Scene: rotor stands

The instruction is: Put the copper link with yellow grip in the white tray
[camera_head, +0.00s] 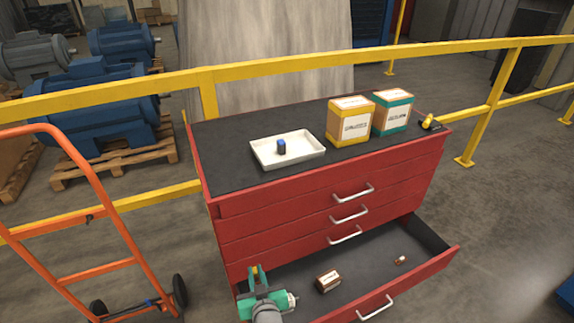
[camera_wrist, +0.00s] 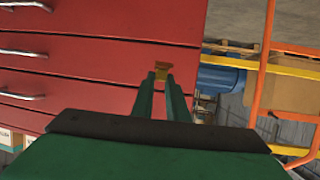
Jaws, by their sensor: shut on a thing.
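My gripper (camera_head: 254,276) has green fingers and is at the left end of the open bottom drawer, beside the red cabinet front. In the wrist view its fingers (camera_wrist: 161,76) are nearly together, shut on the copper link with yellow grip (camera_wrist: 161,67). The white tray (camera_head: 308,151) lies on the dark cabinet top, higher than my gripper. A small blue and dark piece (camera_head: 281,147) stands in the tray.
A yellow box (camera_head: 350,122), a teal box (camera_head: 393,113) and a yellow-black item (camera_head: 430,122) stand right of the tray. The open drawer (camera_head: 360,284) holds a brown box (camera_head: 327,280) and a small copper piece (camera_head: 400,260). An orange hand truck (camera_head: 92,267) stands left.

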